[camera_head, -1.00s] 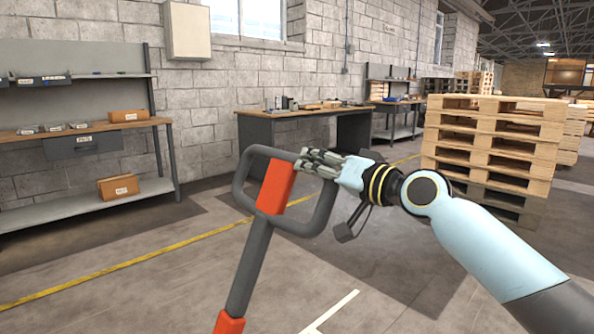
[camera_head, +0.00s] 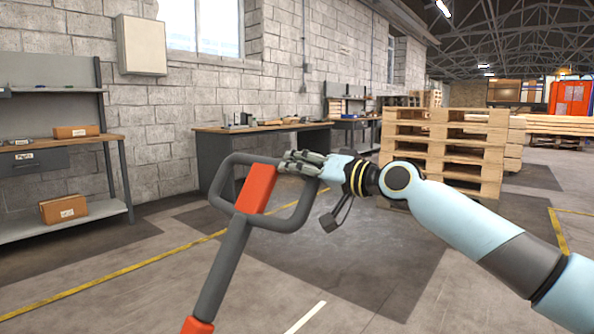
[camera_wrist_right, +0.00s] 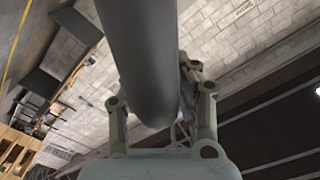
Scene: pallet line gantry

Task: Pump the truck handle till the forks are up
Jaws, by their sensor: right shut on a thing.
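The truck handle (camera_head: 233,240) is a grey bar topped by a grey loop with a red panel (camera_head: 257,188) in it and a red part at the bottom of the frame. It leans, its top to the right. My right gripper (camera_head: 297,163) is shut on the upper right of the loop. In the right wrist view the grey bar (camera_wrist_right: 142,60) runs between the fingers of my right gripper (camera_wrist_right: 162,95). My left gripper does not show. The truck's forks are out of view.
A stack of wooden pallets (camera_head: 445,150) stands behind my right arm. A grey workbench (camera_head: 270,150) and a shelf bench (camera_head: 70,145) with cardboard boxes stand along the block wall. The floor around the handle looks clear, with yellow lines.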

